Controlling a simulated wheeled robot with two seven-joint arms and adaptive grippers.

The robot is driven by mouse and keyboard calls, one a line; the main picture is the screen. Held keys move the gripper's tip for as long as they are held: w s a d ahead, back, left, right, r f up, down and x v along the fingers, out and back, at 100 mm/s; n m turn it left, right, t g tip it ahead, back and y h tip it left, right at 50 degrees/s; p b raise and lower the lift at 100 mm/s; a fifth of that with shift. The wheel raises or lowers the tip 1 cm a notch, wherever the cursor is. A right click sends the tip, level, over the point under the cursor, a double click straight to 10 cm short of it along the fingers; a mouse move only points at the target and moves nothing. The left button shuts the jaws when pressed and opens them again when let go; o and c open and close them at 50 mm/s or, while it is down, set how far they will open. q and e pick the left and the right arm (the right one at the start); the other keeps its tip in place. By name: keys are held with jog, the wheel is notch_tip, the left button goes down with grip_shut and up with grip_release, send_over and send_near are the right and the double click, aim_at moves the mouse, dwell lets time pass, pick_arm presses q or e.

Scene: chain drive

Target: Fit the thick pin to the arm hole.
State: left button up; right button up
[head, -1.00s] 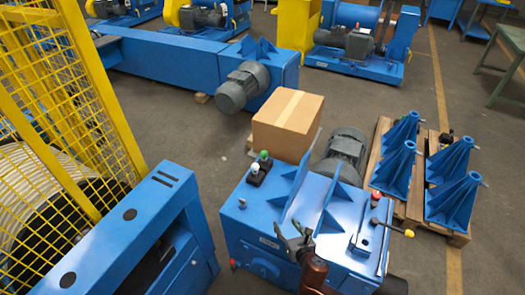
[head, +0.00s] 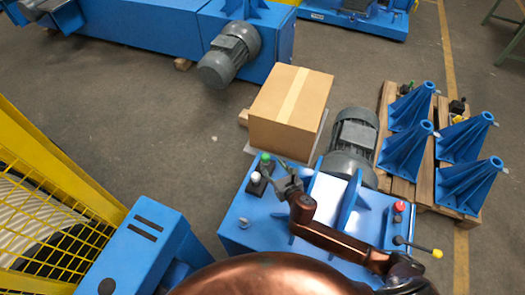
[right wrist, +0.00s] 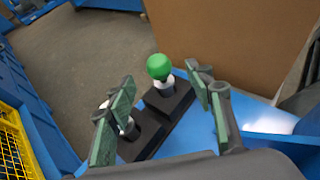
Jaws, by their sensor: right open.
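A green-knobbed piece (head: 266,158) and a white-knobbed piece (head: 255,178) stand upright in black holders on the blue machine top (head: 270,228). I cannot tell which is the thick pin, and I cannot make out the arm hole. My right gripper (head: 283,180) is open and empty, just beside the holders. In the right wrist view the green knob (right wrist: 159,67) shows between the open fingers (right wrist: 163,105), beyond their tips. The white-knobbed piece is partly hidden behind the left finger. My left gripper is not in view.
A cardboard box (head: 285,108) and a grey motor (head: 351,140) stand behind the machine top. Blue fins (head: 350,200) rise from it. A red knob (head: 399,206) and yellow-tipped lever (head: 437,253) are at right. Blue brackets (head: 408,148) sit on a pallet.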

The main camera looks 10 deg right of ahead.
aim_at(267, 159)
jog(key=b+x, duration=0.1)
jog(key=x, duration=0.1)
jog(key=shift+w+f, duration=0.1)
jog(key=shift+w, duration=0.2)
jog(key=shift+w+a+f, duration=0.15)
jog(key=shift+w+f, duration=0.05)
jog(key=shift+w, duration=0.15)
jog(key=b+x, duration=0.1)
jog(key=x, duration=0.2)
jog(key=shift+w+a+f+b, duration=0.15)
jog(key=shift+w+f+b, duration=0.05)
jog(key=shift+f+b, duration=0.15)
jog(key=shift+w+a, duration=0.1)
jog(key=shift+w, duration=0.3)
jog(key=c, duration=0.4)
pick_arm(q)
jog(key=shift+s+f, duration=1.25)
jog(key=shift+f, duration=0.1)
pick_arm(e)
grip_shut()
